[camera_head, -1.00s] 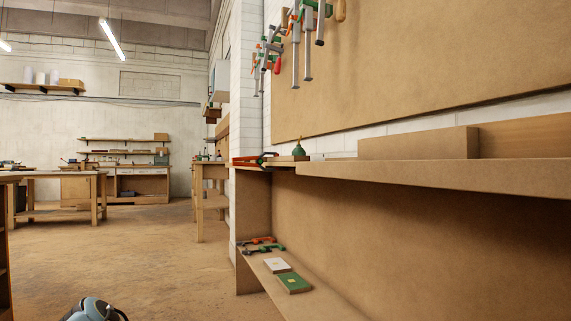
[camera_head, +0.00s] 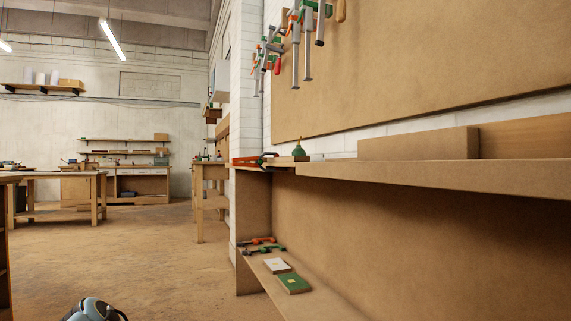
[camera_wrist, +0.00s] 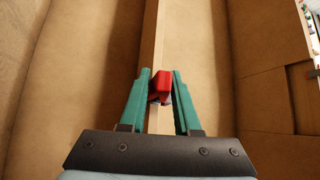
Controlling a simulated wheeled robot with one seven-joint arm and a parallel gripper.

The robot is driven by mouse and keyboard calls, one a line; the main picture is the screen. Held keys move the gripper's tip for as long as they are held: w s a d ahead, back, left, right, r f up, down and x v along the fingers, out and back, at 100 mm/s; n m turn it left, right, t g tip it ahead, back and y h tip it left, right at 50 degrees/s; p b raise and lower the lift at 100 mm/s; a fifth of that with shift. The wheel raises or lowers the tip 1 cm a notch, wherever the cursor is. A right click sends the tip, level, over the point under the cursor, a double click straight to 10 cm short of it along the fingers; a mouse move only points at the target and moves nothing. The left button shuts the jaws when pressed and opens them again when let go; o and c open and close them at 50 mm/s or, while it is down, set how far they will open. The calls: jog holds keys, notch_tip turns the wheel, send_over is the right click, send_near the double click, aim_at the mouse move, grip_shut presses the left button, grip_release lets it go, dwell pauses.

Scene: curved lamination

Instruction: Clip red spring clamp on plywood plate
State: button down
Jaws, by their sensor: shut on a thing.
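In the wrist view my gripper (camera_wrist: 161,74) has two green fingers closed around a red spring clamp (camera_wrist: 161,84). Part of the clamp is hidden between the fingers. A pale, narrow wooden edge (camera_wrist: 153,40) runs away behind the clamp. I cannot tell whether the clamp touches it or is clipped on it. The head view does not show my gripper or this clamp. I cannot tell for sure which wooden piece is the plywood plate; a board (camera_head: 418,144) stands on the bench top in the head view.
The long bench top (camera_head: 430,174) has a lower shelf (camera_head: 325,306) with a green box (camera_head: 293,283), a white box (camera_head: 277,265) and clamps (camera_head: 262,246). More clamps (camera_head: 300,45) hang on the wall above. Open floor (camera_head: 150,240) lies to the left.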

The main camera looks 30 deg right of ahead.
jog(key=w+a+p, duration=0.1)
jog(key=a+p, duration=0.2)
jog(key=a, duration=0.5)
jog(key=shift+a, duration=0.3)
dwell(0.5)
